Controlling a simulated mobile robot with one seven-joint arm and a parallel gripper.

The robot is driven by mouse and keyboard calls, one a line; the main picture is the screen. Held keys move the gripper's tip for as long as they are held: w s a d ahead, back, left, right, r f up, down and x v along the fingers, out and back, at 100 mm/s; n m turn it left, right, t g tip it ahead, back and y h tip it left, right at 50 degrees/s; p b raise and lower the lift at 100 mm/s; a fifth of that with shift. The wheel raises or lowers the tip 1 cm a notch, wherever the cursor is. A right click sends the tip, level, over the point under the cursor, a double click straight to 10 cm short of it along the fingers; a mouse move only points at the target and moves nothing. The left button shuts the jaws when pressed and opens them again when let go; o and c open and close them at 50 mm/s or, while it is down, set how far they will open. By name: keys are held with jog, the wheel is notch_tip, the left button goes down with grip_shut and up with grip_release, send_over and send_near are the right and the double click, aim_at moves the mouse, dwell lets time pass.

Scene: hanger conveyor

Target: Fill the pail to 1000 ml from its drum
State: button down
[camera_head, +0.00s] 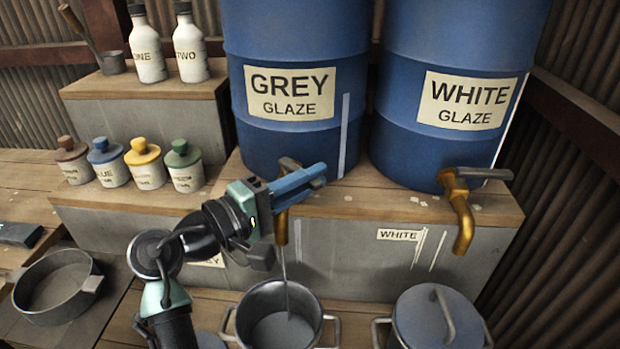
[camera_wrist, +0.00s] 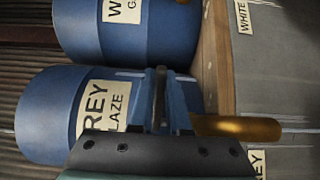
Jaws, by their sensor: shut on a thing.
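The grey drum (camera_head: 297,60), labelled GREY GLAZE, stands on the raised bench. Its brass tap (camera_head: 282,225) points down over an open metal pail (camera_head: 252,318). A thin grey stream falls from the spout into the pail, where grey liquid (camera_head: 283,330) lies low inside. No level marks are readable. My gripper (camera_head: 312,177) is at this tap, shut on its handle, which the fingers mostly hide. In the wrist view, the fingers (camera_wrist: 160,100) close on the dark handle (camera_wrist: 160,88) beside the brass spout (camera_wrist: 240,128).
The white drum (camera_head: 455,85) stands to the right with its own tap (camera_head: 462,215), above a lidded pot (camera_head: 437,318). An empty-looking pan (camera_head: 55,287) sits at left. Several small jars (camera_head: 143,165) and two bottles (camera_head: 190,50) stand at back left.

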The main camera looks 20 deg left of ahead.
jog(key=c, duration=0.9)
grip_release()
jog(key=b+v, duration=0.1)
jog(key=v, duration=1.2)
